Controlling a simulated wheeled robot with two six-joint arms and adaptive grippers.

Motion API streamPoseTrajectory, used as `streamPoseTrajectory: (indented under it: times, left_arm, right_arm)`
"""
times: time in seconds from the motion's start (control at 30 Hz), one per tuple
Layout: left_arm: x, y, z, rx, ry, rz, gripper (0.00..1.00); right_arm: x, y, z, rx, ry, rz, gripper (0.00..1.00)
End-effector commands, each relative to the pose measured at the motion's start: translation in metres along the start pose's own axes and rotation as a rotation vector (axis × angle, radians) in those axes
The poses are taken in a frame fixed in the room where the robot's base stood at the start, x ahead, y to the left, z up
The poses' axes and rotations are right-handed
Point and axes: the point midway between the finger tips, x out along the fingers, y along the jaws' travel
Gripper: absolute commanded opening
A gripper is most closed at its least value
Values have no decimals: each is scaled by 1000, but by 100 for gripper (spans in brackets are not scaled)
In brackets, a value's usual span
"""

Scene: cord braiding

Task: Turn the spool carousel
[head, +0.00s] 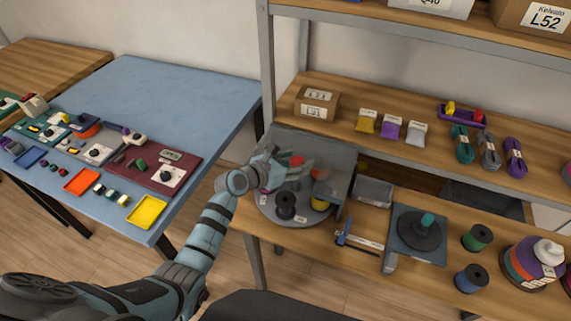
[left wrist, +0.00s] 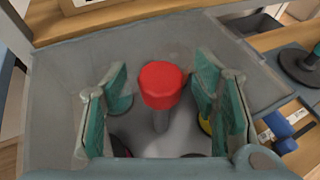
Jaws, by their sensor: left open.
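The spool carousel (head: 267,211) is a round grey disc in a grey, box-like housing on the bench. A black spool (head: 286,204) and a yellow spool (head: 319,204) sit on it. Its red knob (head: 297,160) stands on a grey post; it also shows in the left wrist view (left wrist: 161,84). My left gripper (head: 291,174) is over the carousel, open, with its teal fingers (left wrist: 163,100) on either side of the knob. Gaps show between knob and fingers. The gripper hides part of the disc. My right gripper is not in view.
Right of the carousel are a grey bin (head: 373,192), a blue-handled tool (head: 345,234), a dark square stand (head: 420,228) and loose green (head: 477,238) and blue (head: 471,279) spools. A shelf (head: 350,92) overhangs behind. A blue table (head: 190,95) stands left, across a floor gap.

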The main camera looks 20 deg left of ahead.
Motion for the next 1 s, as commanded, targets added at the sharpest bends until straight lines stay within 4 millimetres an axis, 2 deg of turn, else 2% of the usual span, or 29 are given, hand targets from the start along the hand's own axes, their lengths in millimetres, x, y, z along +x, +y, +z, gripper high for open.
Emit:
streamPoseTrajectory:
  times: [0.2, 0.3, 0.4, 0.53, 0.93, 1.0]
  left_arm:
    - [-59, 0, -2, 6, 3, 0, 54]
    - [-84, -1, -2, 4, 4, 0, 54]
    - [-100, 0, -1, 3, 2, 0, 54]
    - [-107, -1, 0, 0, 1, -2, 54]
    - [-107, -1, 0, -2, 0, -1, 54]
    - [-108, -4, 5, -24, -29, -7, 54]
  right_arm:
    - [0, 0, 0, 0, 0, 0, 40]
    - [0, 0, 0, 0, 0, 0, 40]
    - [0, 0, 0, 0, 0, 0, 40]
    - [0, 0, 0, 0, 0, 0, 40]
    - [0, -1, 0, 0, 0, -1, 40]
    - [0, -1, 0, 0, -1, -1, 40]
